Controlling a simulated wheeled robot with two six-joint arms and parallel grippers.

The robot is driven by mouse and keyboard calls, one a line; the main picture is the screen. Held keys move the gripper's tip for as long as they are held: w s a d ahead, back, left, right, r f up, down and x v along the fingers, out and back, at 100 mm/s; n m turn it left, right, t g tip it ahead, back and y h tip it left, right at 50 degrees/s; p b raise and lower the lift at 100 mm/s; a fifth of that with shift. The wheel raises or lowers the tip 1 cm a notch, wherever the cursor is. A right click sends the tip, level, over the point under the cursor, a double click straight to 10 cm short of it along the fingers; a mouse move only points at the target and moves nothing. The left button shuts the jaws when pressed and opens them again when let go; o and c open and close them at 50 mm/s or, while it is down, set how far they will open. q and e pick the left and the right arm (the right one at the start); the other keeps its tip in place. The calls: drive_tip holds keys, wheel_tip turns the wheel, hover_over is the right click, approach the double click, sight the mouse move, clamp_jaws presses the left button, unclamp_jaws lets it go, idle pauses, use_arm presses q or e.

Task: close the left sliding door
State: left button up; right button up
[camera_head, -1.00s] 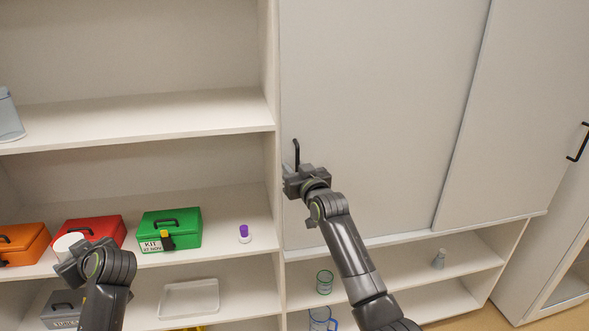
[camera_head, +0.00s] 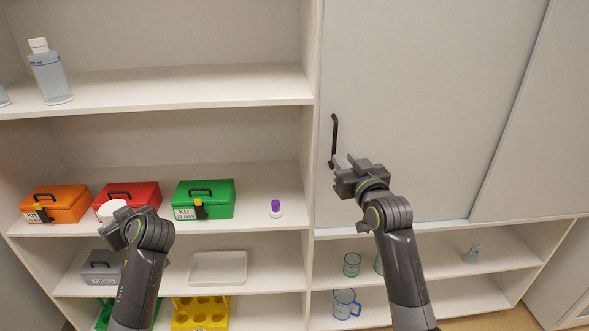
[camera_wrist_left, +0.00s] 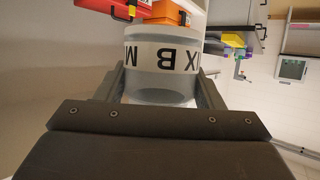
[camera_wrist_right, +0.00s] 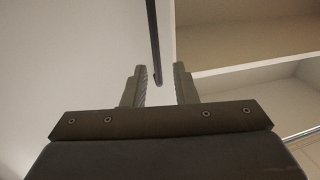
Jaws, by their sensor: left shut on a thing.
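The left sliding door (camera_head: 420,100) is a pale grey panel covering the cabinet bay right of the open shelves; its left edge lies along the upright divider. Its black bar handle (camera_head: 335,140) is near that edge. My right gripper (camera_head: 348,163) is open and empty, just below and right of the handle's lower end. In the right wrist view the handle (camera_wrist_right: 153,40) shows beyond the parted fingers (camera_wrist_right: 158,88), apart from them.
The right door (camera_head: 545,130) stands beside the left one. Orange (camera_head: 65,207), red (camera_head: 145,191) and green (camera_head: 215,205) kit boxes and a purple-topped item (camera_head: 276,207) stand on the middle shelf. Glassware, including a blue mug (camera_head: 344,304), stands below the doors.

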drive_tip(key=shift+v, duration=1.35)
